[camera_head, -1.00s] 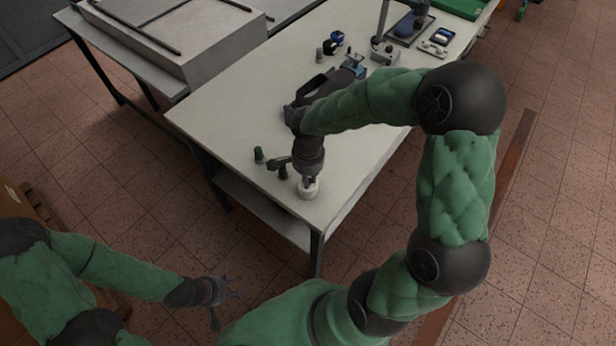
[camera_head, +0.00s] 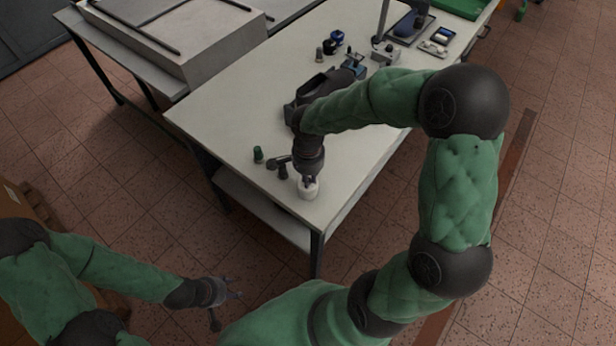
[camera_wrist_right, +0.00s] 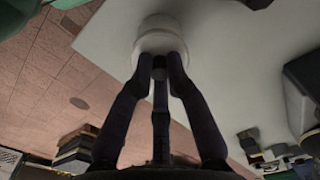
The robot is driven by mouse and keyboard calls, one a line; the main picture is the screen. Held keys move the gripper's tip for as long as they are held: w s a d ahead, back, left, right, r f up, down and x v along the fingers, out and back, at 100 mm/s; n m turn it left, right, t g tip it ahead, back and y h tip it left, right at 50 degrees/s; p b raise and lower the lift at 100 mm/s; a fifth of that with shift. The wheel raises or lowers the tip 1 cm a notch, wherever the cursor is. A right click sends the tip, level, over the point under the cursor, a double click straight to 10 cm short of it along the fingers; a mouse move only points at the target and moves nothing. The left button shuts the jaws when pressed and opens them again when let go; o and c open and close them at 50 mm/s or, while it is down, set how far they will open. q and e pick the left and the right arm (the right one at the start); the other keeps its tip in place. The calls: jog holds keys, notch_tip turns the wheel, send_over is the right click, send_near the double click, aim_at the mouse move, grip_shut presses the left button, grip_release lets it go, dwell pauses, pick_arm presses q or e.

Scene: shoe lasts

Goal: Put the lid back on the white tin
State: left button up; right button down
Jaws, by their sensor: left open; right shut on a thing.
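The white tin (camera_head: 308,192) stands upright near the front corner of the pale table. My right gripper (camera_head: 309,180) is directly over it, pointing down. In the right wrist view, the fingers (camera_wrist_right: 160,62) close around a small dark knob at the pale lid (camera_wrist_right: 158,43). The lid lines up with the tin (camera_wrist_right: 160,22) and looks very close to it or touching; I cannot tell whether it is seated. My left gripper (camera_head: 229,291) is open and empty, over the floor away from the table.
A small green-topped object (camera_head: 258,155) and a dark tool (camera_head: 279,163) stand left of the tin. A large dark object (camera_head: 312,86), a blue tool and trays are farther back. The table (camera_head: 235,105) is bare at the left; its front edge is close to the tin.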

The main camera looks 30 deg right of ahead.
jog(key=shift+f+b, duration=0.15)
jog(key=shift+b, duration=0.3)
dwell(1.3)
jog(key=c, duration=1.1)
grip_release()
jog(key=shift+c, duration=0.2)
jog(key=o, duration=0.5)
jog(key=shift+r+p, duration=2.3)
jog(key=shift+r, duration=1.25)
